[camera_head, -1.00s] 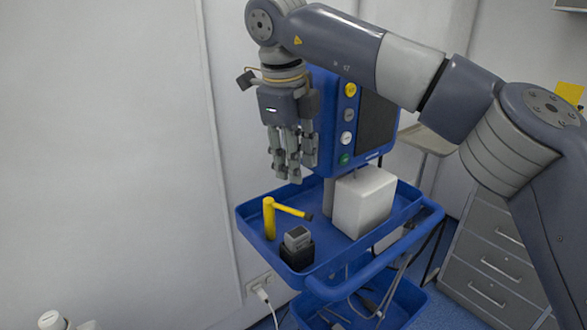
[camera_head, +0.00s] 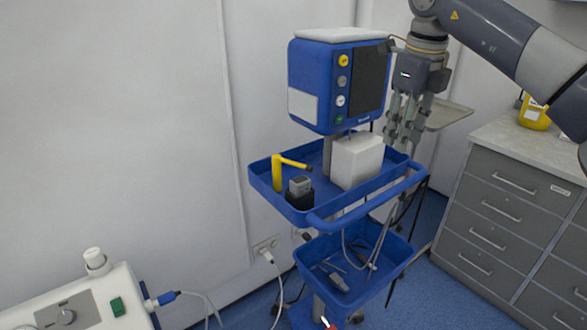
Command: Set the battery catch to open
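A blue trolley has an upper tray (camera_head: 262,179) under a blue monitor unit (camera_head: 308,75). On the tray's left side stands a yellow lever (camera_head: 278,174), an upright post with an arm pointing right. In front of it a grey block (camera_head: 300,183) sits in a black holder (camera_head: 300,200). I cannot tell which part is the battery catch, or its setting. My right gripper (camera_head: 404,138) hangs fingers down, right of the monitor and apart from the lever and block. Its fingers look straight and spread, with nothing between them. My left gripper is not in view.
A white box (camera_head: 357,160) stands on the tray's right side, left of my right gripper. The trolley's handle rail (camera_head: 365,203) runs along the front. Grey drawers (camera_head: 500,205) stand at the right. A white device (camera_head: 75,303) with a green switch is at lower left.

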